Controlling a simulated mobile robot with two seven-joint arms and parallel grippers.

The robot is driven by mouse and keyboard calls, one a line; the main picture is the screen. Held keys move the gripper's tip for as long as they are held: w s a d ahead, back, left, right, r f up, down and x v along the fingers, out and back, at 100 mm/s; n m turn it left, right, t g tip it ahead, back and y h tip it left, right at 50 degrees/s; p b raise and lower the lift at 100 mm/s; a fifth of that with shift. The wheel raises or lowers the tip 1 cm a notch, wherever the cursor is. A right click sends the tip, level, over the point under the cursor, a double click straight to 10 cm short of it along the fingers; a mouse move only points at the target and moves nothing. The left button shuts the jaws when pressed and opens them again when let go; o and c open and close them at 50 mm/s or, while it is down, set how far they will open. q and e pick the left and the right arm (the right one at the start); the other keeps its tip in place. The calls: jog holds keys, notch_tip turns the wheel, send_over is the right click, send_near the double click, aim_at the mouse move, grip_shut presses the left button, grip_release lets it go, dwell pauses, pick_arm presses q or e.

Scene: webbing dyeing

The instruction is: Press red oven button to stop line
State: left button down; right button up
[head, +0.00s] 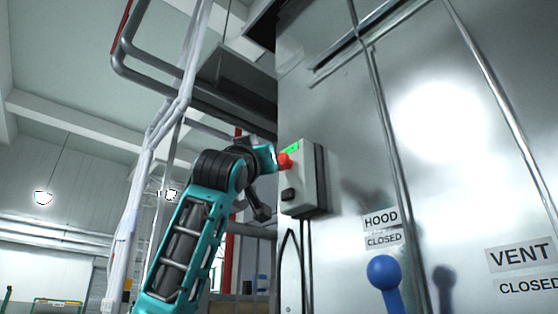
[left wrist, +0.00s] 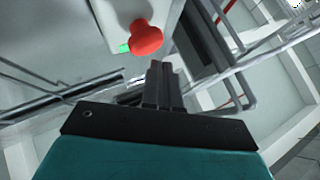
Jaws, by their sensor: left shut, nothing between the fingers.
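The red button (head: 285,162) is a round mushroom knob on the front of a grey control box (head: 310,180) mounted on the metal oven wall. It also shows in the left wrist view (left wrist: 146,38), just past my fingertips. My left gripper (left wrist: 160,72) is shut and empty, its fingers pointing toward the button. In the head view, my teal left arm reaches up to the box, and its hand end is right beside the button. My right gripper is not in view.
A green patch (head: 291,149) and a dark switch (head: 288,195) are on the box. Blue knob (head: 384,272) sits below the HOOD CLOSED labels (head: 382,228); a VENT CLOSED label (head: 520,254) is at right. Pipes (head: 160,85) run left of the oven.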

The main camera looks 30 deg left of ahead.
pick_arm(q)
jog(key=shift+w, duration=0.1)
jog(key=shift+w+d, duration=0.2)
jog(key=shift+w, duration=0.1)
jog(key=shift+w+d, duration=0.2)
jog(key=shift+w, duration=0.35)
dwell(1.0)
jog(key=shift+s, duration=0.15)
jog(key=shift+s+a+b, duration=0.4)
jog(key=shift+s+b, duration=0.05)
jog(key=shift+s, duration=0.35)
jog(key=s, duration=0.1)
jog(key=s+a+b, duration=0.1)
jog(key=s, duration=0.1)
jog(key=s+a, duration=0.1)
jog(key=shift+s+b, duration=0.3)
jog(key=shift+b, duration=0.1)
